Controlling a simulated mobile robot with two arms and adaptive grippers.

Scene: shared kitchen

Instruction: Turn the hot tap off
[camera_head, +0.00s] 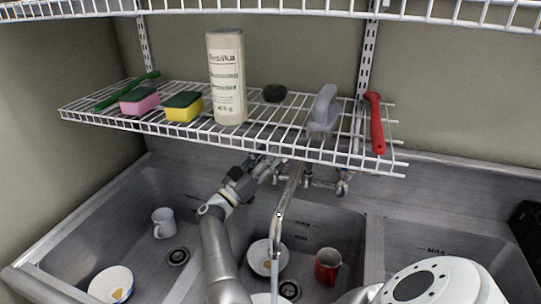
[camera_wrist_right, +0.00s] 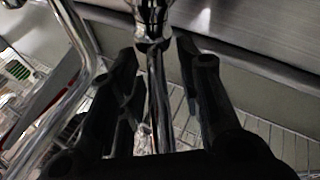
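The chrome tap has a long spout (camera_head: 279,217) over the middle sink basin. Its right-hand handle (camera_head: 342,184) shows under the shelf. The left side of the tap is largely hidden by my right gripper and the shelf. My right gripper (camera_head: 266,166) reaches up to that left side, just under the shelf. In the right wrist view, its two dark fingers (camera_wrist_right: 165,65) stand apart on either side of a chrome tap part (camera_wrist_right: 157,85). I cannot tell if they touch it. A thin pale streak below the spout may be water. My left gripper is not in view.
A wire shelf (camera_head: 160,122) hangs close above the tap, holding a powder bottle (camera_head: 227,80), sponges (camera_head: 183,107) and brushes. A white mug (camera_head: 164,222), a bowl (camera_head: 111,284) and a red mug (camera_head: 327,266) are in the basins. The right basin looks largely clear.

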